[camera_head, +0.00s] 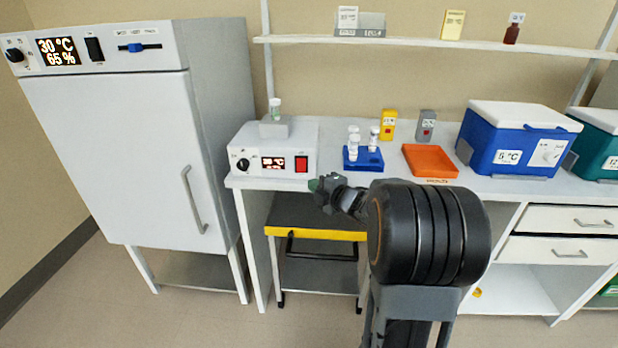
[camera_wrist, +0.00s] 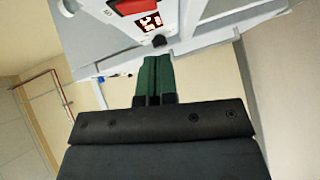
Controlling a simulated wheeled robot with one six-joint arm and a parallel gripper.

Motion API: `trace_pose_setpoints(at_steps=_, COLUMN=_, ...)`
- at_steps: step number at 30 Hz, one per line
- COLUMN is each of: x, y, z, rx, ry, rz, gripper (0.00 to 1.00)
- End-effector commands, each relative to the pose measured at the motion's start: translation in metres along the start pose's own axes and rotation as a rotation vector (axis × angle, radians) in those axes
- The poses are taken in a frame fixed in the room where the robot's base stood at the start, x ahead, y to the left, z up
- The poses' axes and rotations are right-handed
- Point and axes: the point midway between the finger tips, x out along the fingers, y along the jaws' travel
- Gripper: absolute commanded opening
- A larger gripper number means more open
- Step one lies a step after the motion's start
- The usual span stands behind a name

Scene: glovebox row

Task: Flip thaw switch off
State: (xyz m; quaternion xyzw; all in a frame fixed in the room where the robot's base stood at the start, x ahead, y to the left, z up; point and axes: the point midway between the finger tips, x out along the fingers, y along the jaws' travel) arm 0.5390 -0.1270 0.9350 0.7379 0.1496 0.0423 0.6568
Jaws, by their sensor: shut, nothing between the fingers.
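The thaw unit (camera_head: 262,140) is a white box at the left end of the bench, with a black knob (camera_head: 243,165), a lit display (camera_head: 272,163) and a red rocker switch (camera_head: 301,164) on its front. A capped vial (camera_head: 275,108) stands in its top block. My gripper (camera_head: 314,185) is shut and empty, in front of and just below the unit's front, near the red switch. In the wrist view, the green fingertips (camera_wrist: 154,60) point toward the black knob (camera_wrist: 158,40). The red switch (camera_wrist: 130,5) is partly cut off at the top edge.
A blue vial rack (camera_head: 363,158), an orange tray (camera_head: 430,160) and a blue cooler (camera_head: 508,145) stand to the right on the bench. A tall incubator (camera_head: 120,150) stands to the left. A yellow-edged cart (camera_head: 318,233) is under the bench.

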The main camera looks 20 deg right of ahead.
Motion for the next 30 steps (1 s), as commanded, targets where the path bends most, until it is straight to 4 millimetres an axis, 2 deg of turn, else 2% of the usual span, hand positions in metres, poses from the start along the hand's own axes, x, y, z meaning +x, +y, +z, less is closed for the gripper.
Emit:
trace_pose_setpoints(at_steps=1, x=0.011, y=-0.001, z=-0.001, rx=0.000, ry=0.004, rz=-0.001, gripper=0.00)
trace_pose_setpoints(at_steps=6, x=0.039, y=-0.001, z=0.001, rx=0.000, ry=0.002, rz=-0.001, gripper=0.00)
trace_pose_setpoints(at_steps=12, x=0.054, y=0.000, z=0.020, rx=0.001, ry=-0.001, rz=0.000, gripper=0.00)
trace_pose_setpoints(at_steps=18, x=0.061, y=0.000, z=0.027, rx=0.001, ry=-0.001, rz=0.000, gripper=0.00)
trace_pose_setpoints(at_steps=30, x=0.062, y=0.000, z=0.029, rx=0.000, ry=-0.001, rz=0.001, gripper=0.00)
